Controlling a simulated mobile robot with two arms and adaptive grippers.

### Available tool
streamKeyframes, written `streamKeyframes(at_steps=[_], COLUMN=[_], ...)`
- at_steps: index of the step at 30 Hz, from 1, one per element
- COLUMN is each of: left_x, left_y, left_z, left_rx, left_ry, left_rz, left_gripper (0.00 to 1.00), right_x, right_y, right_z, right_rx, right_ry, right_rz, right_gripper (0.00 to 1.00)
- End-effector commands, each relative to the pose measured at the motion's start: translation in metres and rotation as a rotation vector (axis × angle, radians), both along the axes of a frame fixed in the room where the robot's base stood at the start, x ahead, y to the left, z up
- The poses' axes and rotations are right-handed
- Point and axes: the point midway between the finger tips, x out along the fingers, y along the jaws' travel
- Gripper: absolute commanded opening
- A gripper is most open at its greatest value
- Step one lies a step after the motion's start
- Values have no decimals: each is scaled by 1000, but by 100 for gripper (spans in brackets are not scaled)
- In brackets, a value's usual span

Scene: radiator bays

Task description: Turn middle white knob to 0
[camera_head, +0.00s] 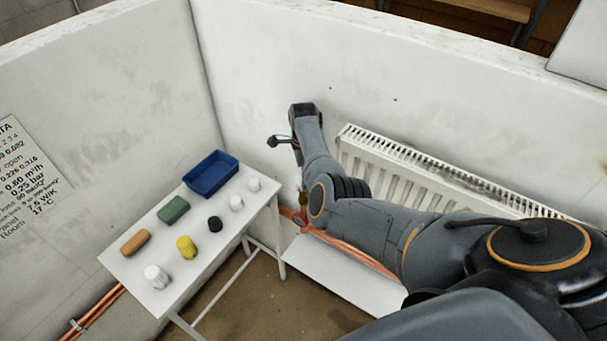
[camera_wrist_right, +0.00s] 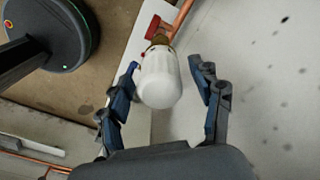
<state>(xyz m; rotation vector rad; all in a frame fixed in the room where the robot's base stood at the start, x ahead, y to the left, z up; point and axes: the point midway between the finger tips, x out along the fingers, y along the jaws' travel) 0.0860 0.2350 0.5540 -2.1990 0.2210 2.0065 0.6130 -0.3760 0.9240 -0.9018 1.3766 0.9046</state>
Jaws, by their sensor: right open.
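A white knob (camera_wrist_right: 160,80) on a brass valve (camera_wrist_right: 160,40) fills the middle of the right wrist view. My right gripper (camera_wrist_right: 164,66) is open, with one finger on each side of the knob. A gap shows between the knob and the right finger; the left finger is close to it, and I cannot tell if they touch. Any number or mark on the knob is not readable. In the head view my right arm reaches to the wall left of the radiator (camera_head: 420,175) and largely hides the gripper and knob. My left gripper is not in view.
A white table (camera_head: 140,255) at left carries loose white, yellow (camera_head: 186,247) and black (camera_head: 215,224) knobs, a green block (camera_head: 173,209), an orange block (camera_head: 135,242) and a blue tray (camera_head: 192,186). Copper pipes (camera_head: 350,249) run below the radiator. A red part (camera_wrist_right: 156,27) sits by the valve.

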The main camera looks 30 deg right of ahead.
Motion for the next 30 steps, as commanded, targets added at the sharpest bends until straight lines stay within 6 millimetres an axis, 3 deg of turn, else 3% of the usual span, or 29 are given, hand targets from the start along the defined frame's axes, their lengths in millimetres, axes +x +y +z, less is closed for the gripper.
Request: streamKeyframes(at_steps=[8,21,30], left_x=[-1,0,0], left_y=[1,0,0], left_z=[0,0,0], left_rx=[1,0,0], left_ry=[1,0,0], left_rz=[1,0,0], left_gripper=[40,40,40], right_x=[2,1,0], right_y=[-1,0,0], right_z=[13,100,120], right_rx=[-2,0,0], right_ry=[-5,-4,1], right_rz=[-1,0,0], right_gripper=[65,65,65])
